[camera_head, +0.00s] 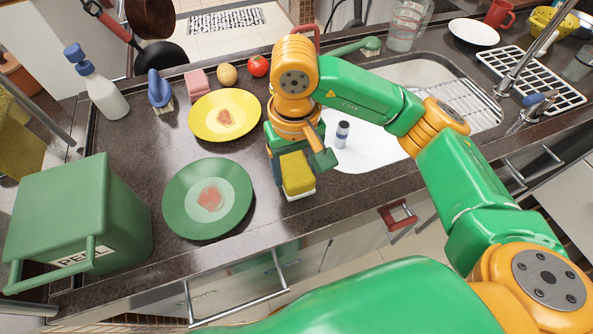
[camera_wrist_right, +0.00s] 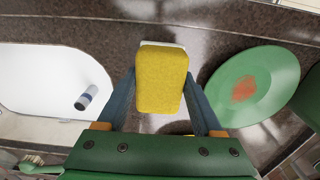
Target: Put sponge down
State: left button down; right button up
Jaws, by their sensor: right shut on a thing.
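The yellow sponge (camera_head: 297,172) with a pale underside is between the fingers of my right gripper (camera_head: 297,168). My right gripper is shut on it, at the counter's front part, right of the green plate. In the right wrist view the sponge (camera_wrist_right: 161,80) sits upright between the two fingers (camera_wrist_right: 160,95). I cannot tell whether the sponge touches the counter. My left gripper is not in view.
A stained green plate (camera_head: 180,205) and a stained yellow plate (camera_head: 203,122) lie to the left. A green bin (camera_head: 85,215) stands far left. A white sink basin (camera_head: 362,158) with a small bottle (camera_head: 342,134) is to the right. Bare counter (camera_head: 262,215) lies between plate and gripper.

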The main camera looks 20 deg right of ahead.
aim_at(295, 177)
jog(key=f+p, duration=0.1)
jog(key=f, duration=0.2)
jog(key=shift+w+f+p, duration=0.2)
jog(key=shift+f+p, duration=0.1)
jog(key=shift+p, duration=0.05)
jog(key=shift+d+f+b, duration=0.1)
jog(key=shift+f+b, duration=0.15)
jog(key=shift+b, duration=0.1)
jog(key=o, duration=1.2)
jog(key=shift+r, duration=0.1)
jog(key=shift+r+p, duration=0.35)
jog(key=shift+p, duration=0.15)
notch_tip(295, 177, up, 3)
jog(key=shift+w+r+b, duration=0.1)
jog(key=shift+b, duration=0.55)
notch_tip(295, 177, up, 8)
jog(key=shift+r, duration=0.25)
